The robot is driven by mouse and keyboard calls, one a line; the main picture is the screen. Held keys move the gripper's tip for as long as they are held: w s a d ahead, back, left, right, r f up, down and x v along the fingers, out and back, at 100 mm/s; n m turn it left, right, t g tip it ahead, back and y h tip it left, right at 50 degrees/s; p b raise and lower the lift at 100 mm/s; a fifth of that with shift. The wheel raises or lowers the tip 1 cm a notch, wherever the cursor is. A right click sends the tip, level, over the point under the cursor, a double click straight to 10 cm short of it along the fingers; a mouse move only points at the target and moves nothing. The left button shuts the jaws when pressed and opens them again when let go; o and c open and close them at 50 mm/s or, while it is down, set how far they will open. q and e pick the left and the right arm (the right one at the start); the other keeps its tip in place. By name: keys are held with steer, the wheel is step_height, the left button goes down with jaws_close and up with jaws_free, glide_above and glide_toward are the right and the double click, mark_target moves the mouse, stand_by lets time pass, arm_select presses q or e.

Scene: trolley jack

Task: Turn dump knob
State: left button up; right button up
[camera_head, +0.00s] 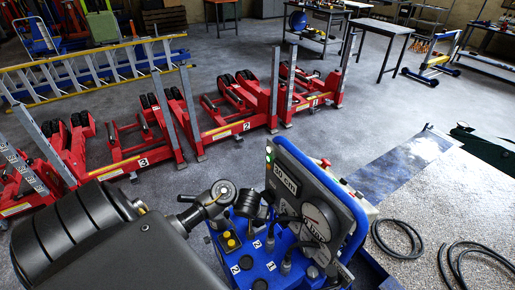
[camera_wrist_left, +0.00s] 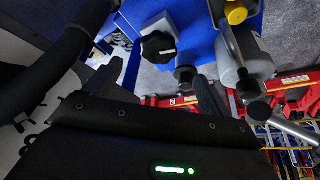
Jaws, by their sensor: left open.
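A black lobed knob with a white mark (camera_wrist_left: 158,46) sits on a light grey block at the blue jack unit in the left wrist view. I take it as the dump knob, though I read no label on it. My left gripper (camera_wrist_left: 142,80) is open, its dark fingers spread to either side below the knob, with nothing seen between them. I cannot tell whether a finger touches anything. The blue unit (camera_head: 248,262) also shows in the head view, with a gauge panel (camera_head: 309,205). My left arm covers the lower left there. My right gripper is not in view.
A grey cylinder (camera_wrist_left: 247,68) and a metal rod (camera_wrist_left: 292,128) stand right of the knob in the wrist view. Red lifting stands (camera_head: 235,125) line the floor behind. Black hoses (camera_head: 398,238) lie at right.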

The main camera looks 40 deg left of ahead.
mark_target(256, 221)
arm_select(q)
steer(key=b+x, duration=0.3)
steer(key=x, duration=0.4)
steer(key=shift+b, duration=0.3)
steer(key=shift+w+a+f+b, duration=0.1)
steer(key=shift+w+f+b, duration=0.2)
steer(key=shift+f, duration=0.45)
steer(key=c, duration=1)
steer(key=shift+o, duration=0.2)
